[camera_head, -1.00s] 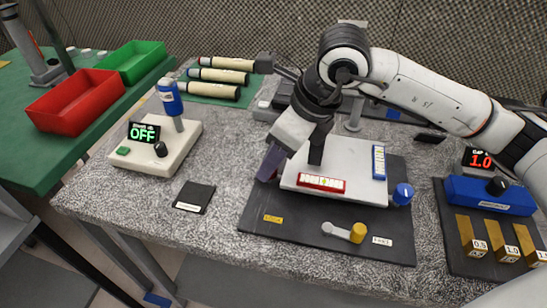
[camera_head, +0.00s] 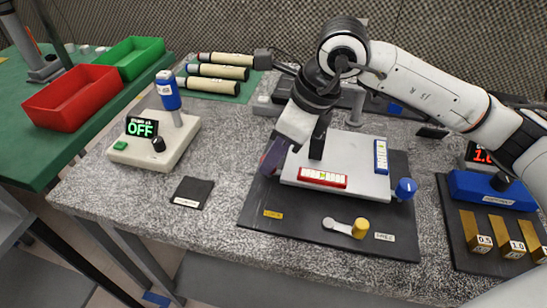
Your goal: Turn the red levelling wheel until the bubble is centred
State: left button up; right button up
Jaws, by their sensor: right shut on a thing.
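My right gripper (camera_head: 294,150) reaches down at the left edge of a pale levelling plate (camera_head: 345,155). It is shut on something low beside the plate. The red levelling wheel does not show clearly; the fingers cover that spot, so I take it to be what they hold. A red-framed bubble vial (camera_head: 322,178) lies along the plate's front edge; its bubble is too small to place. A blue-framed vial (camera_head: 380,157) lies along the right edge. A blue wheel (camera_head: 405,188) stands at the plate's right corner. My left gripper is out of view.
The plate stands on a dark mat (camera_head: 300,220) with a yellow knob (camera_head: 360,229) at its front. A blue block with brass weights (camera_head: 475,228) is at right. A device reading OFF (camera_head: 155,142) and a black pad (camera_head: 193,191) are at left.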

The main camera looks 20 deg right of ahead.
jog(key=shift+n, duration=0.6)
jog(key=o, duration=1)
jog(key=shift+o, duration=0.2)
jog(key=shift+r, duration=0.1)
jog(key=v, duration=1)
jog(key=shift+d, duration=0.2)
jog(key=shift+w, duration=0.1)
